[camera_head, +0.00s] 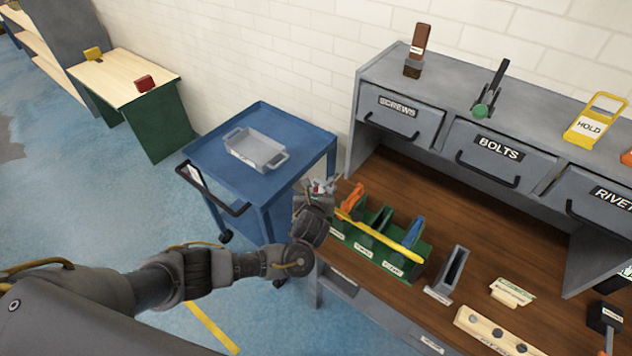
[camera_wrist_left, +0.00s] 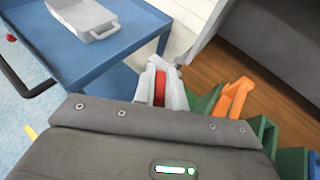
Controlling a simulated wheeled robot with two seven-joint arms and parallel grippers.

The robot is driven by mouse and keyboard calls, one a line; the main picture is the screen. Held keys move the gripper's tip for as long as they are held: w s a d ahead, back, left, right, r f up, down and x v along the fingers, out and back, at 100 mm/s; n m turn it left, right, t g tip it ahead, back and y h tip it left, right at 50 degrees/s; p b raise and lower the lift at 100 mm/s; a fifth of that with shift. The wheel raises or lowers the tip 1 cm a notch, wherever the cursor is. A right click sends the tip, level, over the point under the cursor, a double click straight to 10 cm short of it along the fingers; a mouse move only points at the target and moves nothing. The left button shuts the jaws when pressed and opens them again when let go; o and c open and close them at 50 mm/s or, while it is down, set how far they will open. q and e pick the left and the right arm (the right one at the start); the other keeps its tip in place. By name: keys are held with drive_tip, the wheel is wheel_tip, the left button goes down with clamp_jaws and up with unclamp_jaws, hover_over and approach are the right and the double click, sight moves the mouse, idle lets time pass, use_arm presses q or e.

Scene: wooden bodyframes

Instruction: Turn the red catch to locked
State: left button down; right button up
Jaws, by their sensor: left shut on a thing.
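My left gripper (camera_head: 323,187) is at the left end of the green rack on the bench. In the left wrist view its pale fingers (camera_wrist_left: 161,89) are shut on a small red piece (camera_wrist_left: 160,86). Most of this piece is hidden between the fingers, and I cannot tell for sure whether it is the red catch. No locked marking can be read near it. My right gripper is not in view.
The green rack (camera_head: 384,261) holds an orange-handled tool (camera_head: 352,198) close to my left gripper. A yellow bar (camera_head: 385,236) lies along it. A blue cart (camera_head: 212,170) with a grey tray (camera_head: 255,148) stands left of the bench. Grey drawers (camera_head: 497,155) rise behind.

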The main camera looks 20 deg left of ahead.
use_arm(q)
drive_tip(key=shift+d+n+g+y+p, duration=0.15)
drive_tip(key=shift+n+g+y+p, duration=0.15)
drive_tip(key=shift+n+y, duration=0.65)
drive_tip(key=shift+n+g+y, duration=0.9)
drive_tip(key=shift+n+y, duration=0.65)
drive_tip(key=shift+y, duration=0.2)
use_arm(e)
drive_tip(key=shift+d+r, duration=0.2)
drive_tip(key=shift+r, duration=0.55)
use_arm(q)
drive_tip(key=shift+n+y, duration=0.3)
drive_tip(key=c, duration=1.4)
unclamp_jaws()
drive_tip(key=shift+a, duration=0.2)
drive_tip(key=shift+c, duration=0.2)
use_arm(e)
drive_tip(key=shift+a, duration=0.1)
